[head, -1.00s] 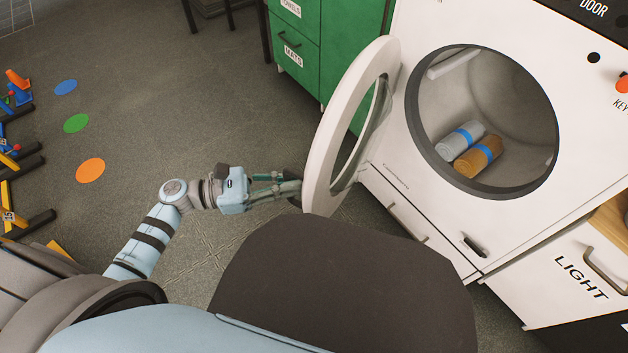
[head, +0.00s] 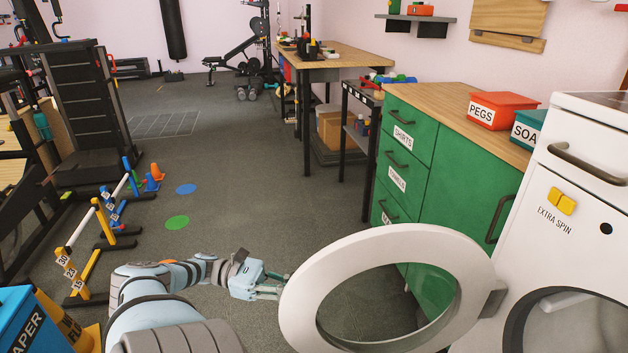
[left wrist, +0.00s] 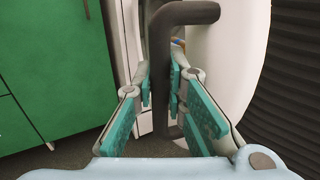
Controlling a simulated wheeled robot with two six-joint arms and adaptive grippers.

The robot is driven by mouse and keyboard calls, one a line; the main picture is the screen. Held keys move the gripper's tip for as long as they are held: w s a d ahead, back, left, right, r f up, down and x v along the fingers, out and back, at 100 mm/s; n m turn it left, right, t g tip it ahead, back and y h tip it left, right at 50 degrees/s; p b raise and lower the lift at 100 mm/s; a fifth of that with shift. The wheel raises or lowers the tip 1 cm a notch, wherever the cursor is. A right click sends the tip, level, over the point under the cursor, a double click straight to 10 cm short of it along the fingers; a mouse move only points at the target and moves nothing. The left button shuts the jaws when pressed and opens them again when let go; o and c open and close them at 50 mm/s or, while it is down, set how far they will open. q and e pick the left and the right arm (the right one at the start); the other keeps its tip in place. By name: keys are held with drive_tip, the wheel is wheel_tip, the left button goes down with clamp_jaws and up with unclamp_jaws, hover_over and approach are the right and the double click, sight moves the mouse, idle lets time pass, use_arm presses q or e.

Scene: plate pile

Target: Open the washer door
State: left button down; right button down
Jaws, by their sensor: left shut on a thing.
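The washer (head: 535,240) stands at the right edge of the head view. Its round white door (head: 303,305) stands wide open, swung out to the left of the drum opening (head: 585,325), which the frame edge partly cuts off. My left gripper (head: 279,288) is at the door's outer edge, its tips partly hidden by the door. In the left wrist view, the fingers of my left gripper (left wrist: 160,82) are shut on the dark door handle (left wrist: 160,45), with the white door (left wrist: 228,65) to the right. My right gripper is not in view.
A green cabinet (head: 460,185) with a wooden top stands behind the door. Red (head: 497,110) and teal (head: 528,130) boxes sit on it. Hurdles (head: 88,245) and a blue box (head: 35,320) are at left. Grey floor between is clear apart from flat coloured discs.

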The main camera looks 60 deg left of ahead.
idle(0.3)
use_arm(q)
drive_tip(key=c, duration=1.9)
unclamp_jaws()
drive_tip(key=shift+a, duration=0.1)
